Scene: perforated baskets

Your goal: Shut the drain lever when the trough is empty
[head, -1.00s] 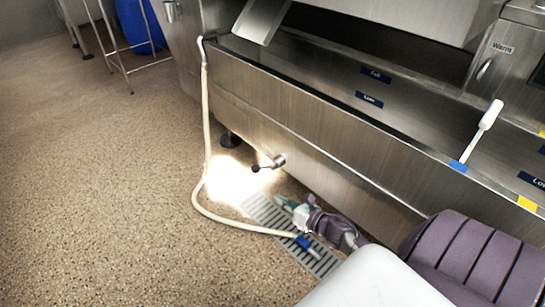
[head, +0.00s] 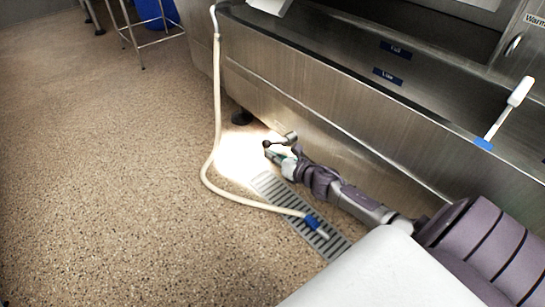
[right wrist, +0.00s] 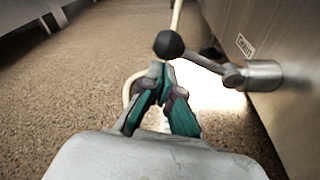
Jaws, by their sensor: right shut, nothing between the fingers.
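The drain lever (right wrist: 205,62) sticks out from a short metal pipe low on the trough's front and ends in a dark round knob (right wrist: 169,44). In the head view the lever (head: 279,141) is partly hidden by my right gripper (head: 277,156). The right gripper (right wrist: 164,72) is shut and empty, its fingertips just below the knob in the right wrist view; I cannot tell whether they touch it. The steel trough (head: 330,105) shows "Full" and "Low" labels on its inner back wall. Its visible inside looks dark, with no clear water surface. My left gripper is not in view.
A cream hose (head: 216,110) hangs over the trough's left end to a blue-ended tip (head: 313,222) at the floor drain grate (head: 270,187).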

